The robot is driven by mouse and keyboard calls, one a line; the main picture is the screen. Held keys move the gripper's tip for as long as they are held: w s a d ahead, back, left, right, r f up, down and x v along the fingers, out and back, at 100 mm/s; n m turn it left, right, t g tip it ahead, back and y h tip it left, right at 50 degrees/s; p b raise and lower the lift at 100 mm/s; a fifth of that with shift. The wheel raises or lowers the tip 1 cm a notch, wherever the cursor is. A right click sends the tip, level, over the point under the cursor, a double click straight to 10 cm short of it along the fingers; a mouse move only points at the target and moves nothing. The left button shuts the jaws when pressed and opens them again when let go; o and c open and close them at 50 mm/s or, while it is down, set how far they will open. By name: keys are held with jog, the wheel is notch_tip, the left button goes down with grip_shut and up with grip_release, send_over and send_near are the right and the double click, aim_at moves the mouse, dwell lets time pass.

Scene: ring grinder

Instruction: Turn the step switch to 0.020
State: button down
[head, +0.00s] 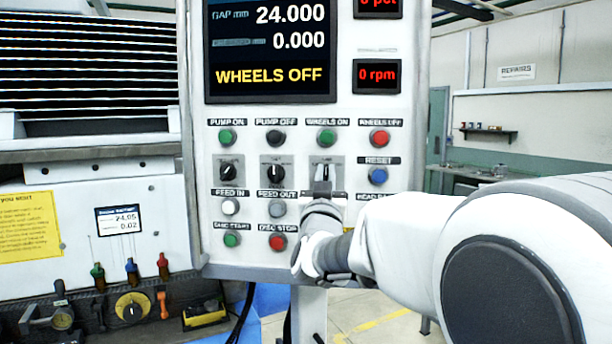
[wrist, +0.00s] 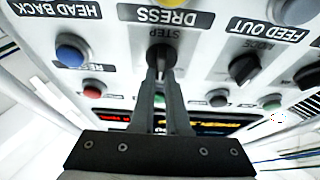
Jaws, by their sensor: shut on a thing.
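The step switch (wrist: 160,72) is a dark rotary knob beside an upside-down STEP label in the wrist view. My gripper (wrist: 161,84) is shut on this knob, with a finger on each side. In the head view my gripper (head: 322,188) reaches the rightmost of three rotary switches on the white control panel (head: 342,60). The upper part of the step switch (head: 326,168) shows just above the fingers there. Its scale marks and current setting are too small to read. The screen (head: 270,45) shows GAP 24.000, a second value of 0.000 and WHEELS OFF.
The mode switch (wrist: 243,69) is beside the step switch. My arm covers the panel's lower right. Free room lies right of the panel.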

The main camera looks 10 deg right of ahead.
jog(key=shift+f+m+b, duration=0.25)
jog(key=shift+m+b, duration=0.05)
jog(key=shift+b, duration=0.1)
jog(key=shift+f+m+h+b, duration=0.15)
jog(key=shift+m+h+b, duration=0.45)
jog(key=shift+b, duration=0.1)
jog(key=m+g+h+b, duration=0.1)
jog(key=m+b, duration=0.1)
jog(key=m, duration=0.1)
jog(key=shift+d+m+g+h+b, duration=0.1)
jog(key=shift+m+g+h+b, duration=0.6)
jog(key=shift+m, duration=1.55)
jog(key=shift+d+m+g+h+b, duration=0.1)
jog(key=shift+m+g+h+b, duration=0.5)
jog(key=shift+m, duration=1.65)
jog(key=shift+g+h, duration=0.4)
jog(key=c, duration=0.9)
grip_release()
